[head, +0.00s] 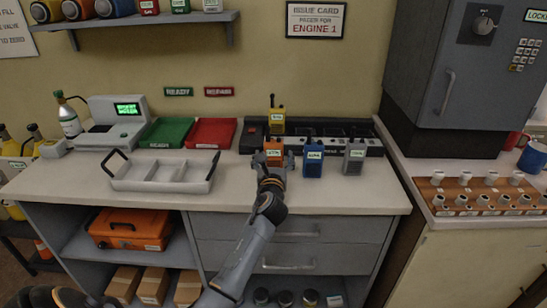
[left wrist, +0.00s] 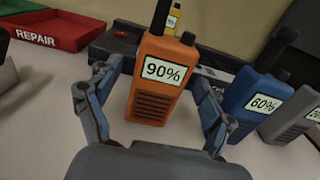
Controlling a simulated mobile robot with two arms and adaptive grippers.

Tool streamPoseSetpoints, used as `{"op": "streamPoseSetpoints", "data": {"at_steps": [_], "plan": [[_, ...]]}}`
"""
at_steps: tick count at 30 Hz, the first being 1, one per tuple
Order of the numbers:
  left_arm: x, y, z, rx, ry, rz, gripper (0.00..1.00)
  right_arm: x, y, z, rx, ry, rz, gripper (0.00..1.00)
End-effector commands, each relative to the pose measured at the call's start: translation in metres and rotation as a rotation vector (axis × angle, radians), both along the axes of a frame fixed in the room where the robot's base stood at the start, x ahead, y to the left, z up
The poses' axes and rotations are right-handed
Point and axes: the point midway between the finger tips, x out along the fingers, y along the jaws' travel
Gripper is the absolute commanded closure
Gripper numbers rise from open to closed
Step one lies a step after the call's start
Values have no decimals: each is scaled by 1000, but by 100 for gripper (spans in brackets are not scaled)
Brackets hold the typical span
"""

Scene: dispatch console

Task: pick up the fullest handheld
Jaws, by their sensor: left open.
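An orange handheld (head: 273,147) stands upright on the counter in front of the charger rack (head: 372,148). In the left wrist view the orange handheld (left wrist: 157,88) shows a 90% label. My left gripper (head: 272,163) is open, with one finger on each side of it; I cannot tell whether they touch it. A blue handheld (head: 312,160) reads 60% in the left wrist view (left wrist: 252,100). A grey handheld (head: 354,158) stands to its right, its label partly cut off. A yellow handheld (head: 277,122) stands behind, in the rack, its label too small to read. My right gripper is not in view.
A grey divided tray (head: 150,185) with black handles sits left on the counter. Green (head: 166,133) and red (head: 212,133) trays lie behind it. A tester (head: 115,120) stands at the back left. A dark cabinet (head: 450,70) stands right. The counter's front right is clear.

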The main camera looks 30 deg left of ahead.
Motion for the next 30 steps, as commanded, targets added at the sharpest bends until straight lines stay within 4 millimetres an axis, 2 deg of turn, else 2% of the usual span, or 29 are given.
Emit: {"op": "streamPoseSetpoints", "data": {"at_steps": [5, 13, 23, 24, 30], "plan": [[16, 10, 0, 0, 0, 1, 19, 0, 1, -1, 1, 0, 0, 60], [17, 11, 0, 0, 0, 0, 19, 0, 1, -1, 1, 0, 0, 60], [17, 11, 0, 0, 0, 0, 86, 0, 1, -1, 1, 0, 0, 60], [17, 11, 1, 1, -2, 0, 89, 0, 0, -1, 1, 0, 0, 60], [17, 11, 2, 0, -2, 0, 89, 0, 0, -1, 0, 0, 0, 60]]}}
